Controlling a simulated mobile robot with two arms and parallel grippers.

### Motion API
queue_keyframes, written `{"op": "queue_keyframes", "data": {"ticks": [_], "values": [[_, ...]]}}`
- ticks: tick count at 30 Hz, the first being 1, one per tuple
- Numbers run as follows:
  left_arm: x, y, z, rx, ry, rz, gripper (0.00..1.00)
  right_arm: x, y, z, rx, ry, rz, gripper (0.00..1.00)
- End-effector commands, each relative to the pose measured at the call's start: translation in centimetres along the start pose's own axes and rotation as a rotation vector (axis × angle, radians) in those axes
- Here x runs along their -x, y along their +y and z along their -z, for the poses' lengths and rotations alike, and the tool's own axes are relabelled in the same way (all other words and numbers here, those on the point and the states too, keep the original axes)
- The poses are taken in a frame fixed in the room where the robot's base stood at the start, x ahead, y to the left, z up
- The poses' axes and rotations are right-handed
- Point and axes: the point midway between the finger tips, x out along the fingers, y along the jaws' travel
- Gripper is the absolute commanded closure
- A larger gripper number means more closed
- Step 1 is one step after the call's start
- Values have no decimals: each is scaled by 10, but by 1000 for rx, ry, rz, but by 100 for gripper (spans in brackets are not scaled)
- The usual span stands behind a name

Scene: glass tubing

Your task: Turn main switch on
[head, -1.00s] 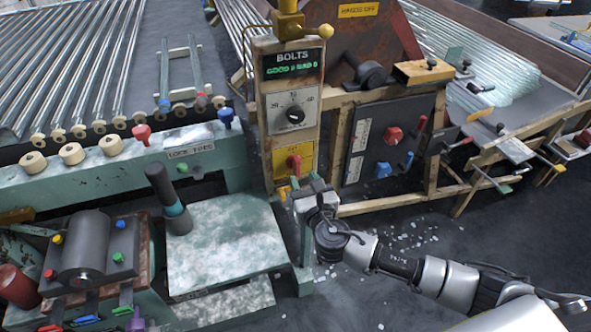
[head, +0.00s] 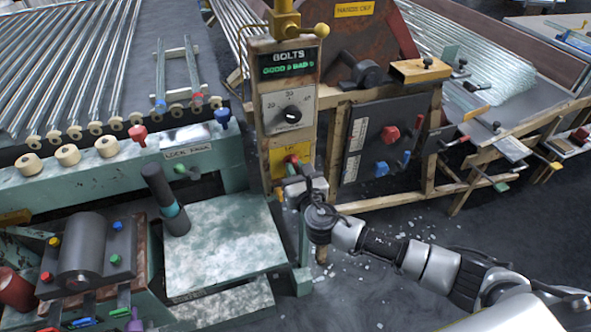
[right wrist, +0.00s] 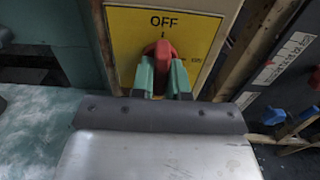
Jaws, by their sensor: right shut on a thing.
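The main switch is a red knob (right wrist: 160,52) on a yellow plate (right wrist: 120,40) marked OFF at the top in the right wrist view. The knob stands roughly upright, its top toward the OFF mark. My right gripper (right wrist: 160,82) is shut on the red knob, with a green finger on each side of it. In the head view the yellow plate (head: 302,150) sits low on the wooden post, and my right gripper (head: 292,178) is in front of it, hiding part of the knob. My left gripper is not in view.
To the right is a dark panel (head: 370,155) with red and blue knobs. A pale green table (head: 225,240) stands left of my right gripper.

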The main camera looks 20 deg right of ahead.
Motion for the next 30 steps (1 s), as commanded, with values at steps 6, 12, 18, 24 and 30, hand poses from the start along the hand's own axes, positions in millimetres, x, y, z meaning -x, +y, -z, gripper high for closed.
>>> {"op": "queue_keyframes", "data": {"ticks": [6,12,18,24,30], "values": [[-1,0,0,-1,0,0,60,0,0,1,-22,0,0,100],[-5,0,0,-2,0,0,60,0,0,1,-109,0,0,100],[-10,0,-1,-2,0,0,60,0,0,2,-265,0,0,100],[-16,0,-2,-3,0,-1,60,0,0,2,-455,-1,0,100],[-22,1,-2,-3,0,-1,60,0,0,2,-645,-1,1,100]]}}
